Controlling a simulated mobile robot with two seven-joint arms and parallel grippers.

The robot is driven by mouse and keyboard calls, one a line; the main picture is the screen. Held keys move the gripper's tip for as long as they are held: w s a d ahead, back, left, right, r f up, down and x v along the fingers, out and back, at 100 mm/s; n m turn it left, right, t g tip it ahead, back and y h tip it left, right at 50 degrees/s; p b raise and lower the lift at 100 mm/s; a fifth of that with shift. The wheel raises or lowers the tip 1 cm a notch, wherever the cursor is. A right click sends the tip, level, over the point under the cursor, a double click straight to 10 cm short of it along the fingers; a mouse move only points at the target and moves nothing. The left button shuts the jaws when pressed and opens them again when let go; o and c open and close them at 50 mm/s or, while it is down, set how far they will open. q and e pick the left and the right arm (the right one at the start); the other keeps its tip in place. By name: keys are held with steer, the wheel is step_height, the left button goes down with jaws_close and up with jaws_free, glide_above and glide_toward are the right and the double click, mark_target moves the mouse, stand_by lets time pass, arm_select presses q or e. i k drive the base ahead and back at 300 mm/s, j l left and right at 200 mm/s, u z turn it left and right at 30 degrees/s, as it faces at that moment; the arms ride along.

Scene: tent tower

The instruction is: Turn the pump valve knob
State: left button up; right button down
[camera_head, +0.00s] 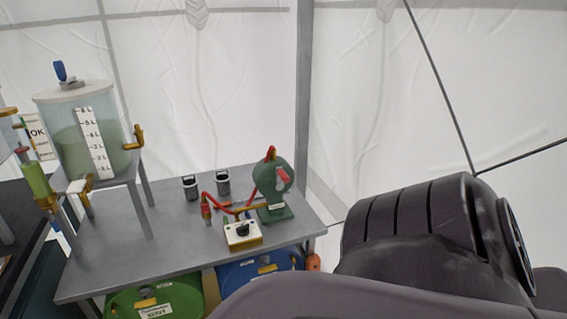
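A green pump (271,184) with red parts on its top and side stands at the right end of the grey metal table (180,243). A brass-coloured pipe and a red hose (226,209) run from its left side. In front of it sits a small white and yellow box (243,237) with a dark knob (243,228) on top. I cannot tell which of these parts is the pump valve knob. Neither of my grippers shows; a large dark part of my own arm fills the lower right.
A clear tank (90,149) of green liquid with a scale stands at the left on a metal stand. Two small dark cups (223,182) (191,188) sit behind the hose. Green (160,301) and blue (262,265) drums stand under the table. The table's front left is bare.

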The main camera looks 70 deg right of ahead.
mark_target(243, 230)
steer(key=z, duration=1.85)
